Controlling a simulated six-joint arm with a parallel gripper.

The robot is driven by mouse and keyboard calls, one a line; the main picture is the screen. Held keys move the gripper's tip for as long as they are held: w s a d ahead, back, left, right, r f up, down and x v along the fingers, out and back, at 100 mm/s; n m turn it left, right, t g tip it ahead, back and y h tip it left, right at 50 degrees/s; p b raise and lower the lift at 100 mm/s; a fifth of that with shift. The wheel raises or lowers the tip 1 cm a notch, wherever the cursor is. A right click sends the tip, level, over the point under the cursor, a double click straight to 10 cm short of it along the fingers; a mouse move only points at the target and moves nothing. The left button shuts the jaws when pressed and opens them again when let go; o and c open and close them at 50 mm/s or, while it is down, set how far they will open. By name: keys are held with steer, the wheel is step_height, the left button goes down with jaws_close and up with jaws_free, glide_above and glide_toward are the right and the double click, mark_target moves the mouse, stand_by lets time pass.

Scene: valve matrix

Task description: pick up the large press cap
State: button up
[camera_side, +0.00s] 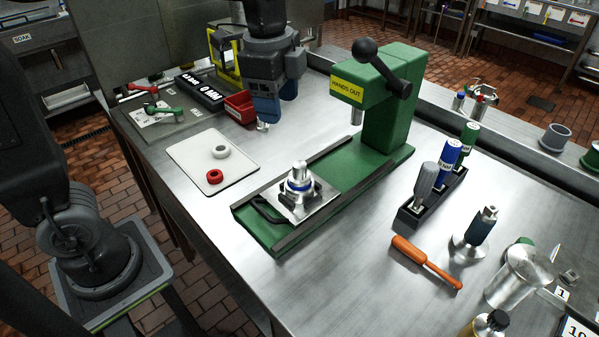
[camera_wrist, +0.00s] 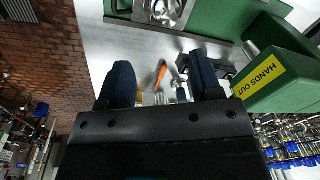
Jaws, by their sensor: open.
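I cannot tell for certain which piece is the large press cap. A grey flanged cup (camera_side: 555,137) and a green one (camera_side: 592,155) stand at the right edge in the side view. A metal valve part with a blue ring (camera_side: 299,179) stands upright on the press's sliding plate (camera_side: 322,208). My gripper (camera_side: 277,98) is at the back of the bench, left of the green press and beside a red bin. In the wrist view my gripper (camera_wrist: 160,62) shows its two dark blue fingers spread apart, with nothing held between them.
The green press (camera_side: 385,125) with its lever stands right of my gripper. A white tray (camera_side: 205,172) holds a white ring and a red ring. A rack of handled tools (camera_side: 432,200), an orange-handled tool (camera_side: 425,262) and a metal jug (camera_side: 518,275) occupy the right.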

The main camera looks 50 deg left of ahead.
mark_target(300, 164)
steer(key=w+f+m, duration=0.1)
steer(key=f, duration=0.4)
steer(key=w+d+f+m, duration=0.1)
steer(key=f, duration=0.4)
steer(key=w+f+m+g, duration=0.1)
steer(key=f, duration=0.4)
steer(key=shift+w+d, duration=0.2)
steer(key=shift+w, duration=0.05)
jaws_close()
